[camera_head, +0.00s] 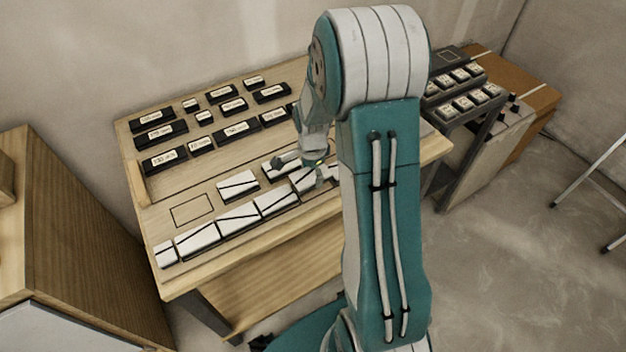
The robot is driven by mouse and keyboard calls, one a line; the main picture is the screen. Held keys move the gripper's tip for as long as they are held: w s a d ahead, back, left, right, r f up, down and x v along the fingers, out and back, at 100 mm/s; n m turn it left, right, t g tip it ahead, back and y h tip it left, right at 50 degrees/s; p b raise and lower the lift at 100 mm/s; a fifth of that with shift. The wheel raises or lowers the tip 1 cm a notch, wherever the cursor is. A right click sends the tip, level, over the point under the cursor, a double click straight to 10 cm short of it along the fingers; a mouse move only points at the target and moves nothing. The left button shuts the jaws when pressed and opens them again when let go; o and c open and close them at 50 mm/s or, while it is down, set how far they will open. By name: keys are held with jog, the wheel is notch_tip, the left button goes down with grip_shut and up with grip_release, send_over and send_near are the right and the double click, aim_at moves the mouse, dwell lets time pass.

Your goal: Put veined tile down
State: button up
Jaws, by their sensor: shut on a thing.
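My gripper (306,169) reaches down over the right part of the wooden table and is shut on a white veined tile (305,183). The fingers hide part of this tile, and I cannot tell whether it touches the table. Other white tiles with dark diagonal veins lie in a front row, including a left one (198,238), a middle one (238,218) and one beside the gripper (275,200). Behind them lie another veined tile (238,185) and a partly hidden one (275,166). An outlined empty rectangle (192,210) is at the left of this back row.
Several black blocks with white labels (161,134) stand on the back of the table (150,215). A dark rack with small labelled blocks (470,108) stands at right. A wooden cabinet (80,240) is at left. My arm hides the table's right part.

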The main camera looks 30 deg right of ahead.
aim_at(314, 181)
jog(key=shift+w+d+f, duration=0.15)
jog(key=shift+d+f, duration=0.05)
jog(key=shift+f, duration=0.1)
jog(key=shift+d+f, duration=0.2)
jog(key=shift+f, duration=0.6)
jog(key=shift+d+f, duration=0.15)
jog(key=shift+f, duration=0.6)
jog(key=shift+a, duration=0.1)
jog(key=o, duration=1)
jog(key=shift+a+f, duration=0.1)
